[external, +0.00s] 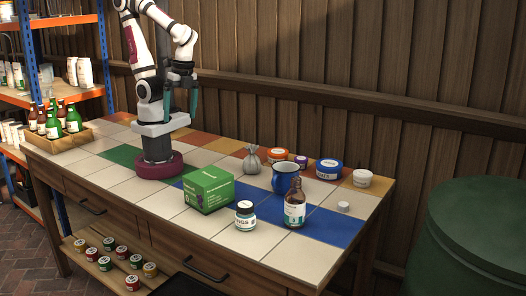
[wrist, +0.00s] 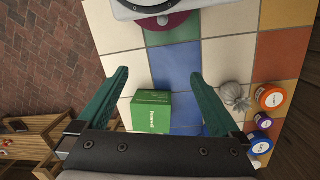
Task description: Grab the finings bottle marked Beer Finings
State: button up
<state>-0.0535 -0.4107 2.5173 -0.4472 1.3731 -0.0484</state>
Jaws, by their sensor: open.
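A brown bottle (external: 295,207) with a white and green label stands upright near the front right of the tiled table in the external view. Its label is too small to read, so I cannot confirm that it says Beer Finings. A white cap-like disc (external: 343,207) lies to its right. My gripper (external: 181,112) is open and empty, raised high above the table near my base, well to the left of the bottle. In the wrist view its teal fingers (wrist: 160,75) are spread wide above the tiles. The bottle is not visible in the wrist view.
A green box (external: 208,190), a small labelled jar (external: 245,216), a blue mug (external: 286,179) and a grey sack (external: 252,160) stand near the bottle. Several lidded tubs (external: 329,169) line the back. A wooden crate of bottles (external: 56,141) sits far left.

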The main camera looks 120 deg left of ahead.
aim_at(295, 205)
jog(key=w+d+f+n+t+h, duration=0.1)
jog(key=w+d+f+n+h, duration=0.1)
jog(key=w+d+n+h, duration=0.75)
jog(key=w+a+f+n+t, duration=0.2)
jog(key=w+a+n+t, duration=0.15)
jog(key=w+n, duration=0.4)
jog(key=w+a+f+n+t, duration=0.2)
jog(key=w+a+n+t, duration=0.15)
jog(key=w+n, duration=0.4)
jog(key=w+a+f+n+t+y, duration=0.3)
jog(key=w+a+f+n+t, duration=0.25)
jog(key=a+n, duration=0.25)
jog(key=shift+g, duration=0.45)
jog(key=x, duration=1.6)
jog(key=shift+r, duration=0.1)
grip_shut()
